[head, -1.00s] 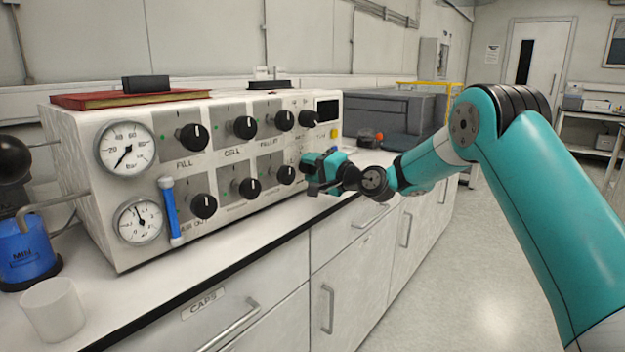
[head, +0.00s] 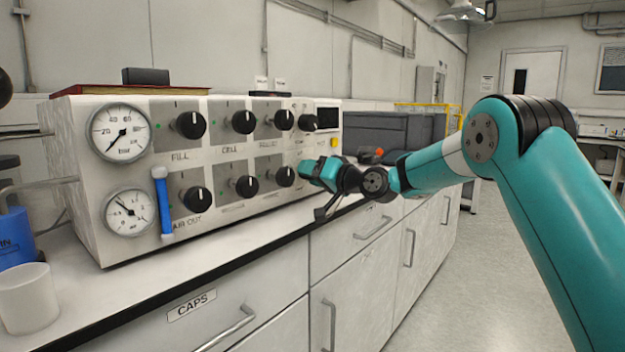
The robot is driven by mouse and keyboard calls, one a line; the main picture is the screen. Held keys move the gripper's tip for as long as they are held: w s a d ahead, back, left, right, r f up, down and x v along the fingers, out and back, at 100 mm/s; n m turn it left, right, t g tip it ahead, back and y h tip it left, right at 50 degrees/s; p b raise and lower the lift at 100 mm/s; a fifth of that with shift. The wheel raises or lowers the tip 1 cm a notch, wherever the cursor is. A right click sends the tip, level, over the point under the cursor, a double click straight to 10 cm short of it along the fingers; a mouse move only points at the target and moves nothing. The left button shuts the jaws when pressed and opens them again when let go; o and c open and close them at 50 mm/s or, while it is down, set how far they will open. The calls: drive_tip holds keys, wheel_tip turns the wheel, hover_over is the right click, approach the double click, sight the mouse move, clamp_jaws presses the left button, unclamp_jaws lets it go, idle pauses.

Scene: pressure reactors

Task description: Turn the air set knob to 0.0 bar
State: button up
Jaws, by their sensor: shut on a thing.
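The white control panel (head: 228,205) stands on the bench, with two rows of black knobs and two gauges on its left. My gripper (head: 303,172) is at the panel's right end, just right of the third lower knob (head: 284,176). It is shut on what seems to be the air set knob, which the fingers hide; its label and pointer cannot be read. The lower small gauge (head: 130,213) has its needle pointing up and left. The upper gauge (head: 121,133), marked in bar, has its needle pointing down and left.
A blue tube (head: 162,200) is fixed upright on the panel front. A white cup (head: 28,298) stands at the bench's left. The floor at right is clear.

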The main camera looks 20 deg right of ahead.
idle(0.4)
drive_tip(key=o, duration=0.9)
drive_tip(key=shift+o, duration=0.2)
drive_tip(key=shift+d, duration=0.1)
drive_tip(key=v, duration=1.7)
drive_tip(key=shift+b, duration=0.4)
drive_tip(key=shift+s, duration=0.15)
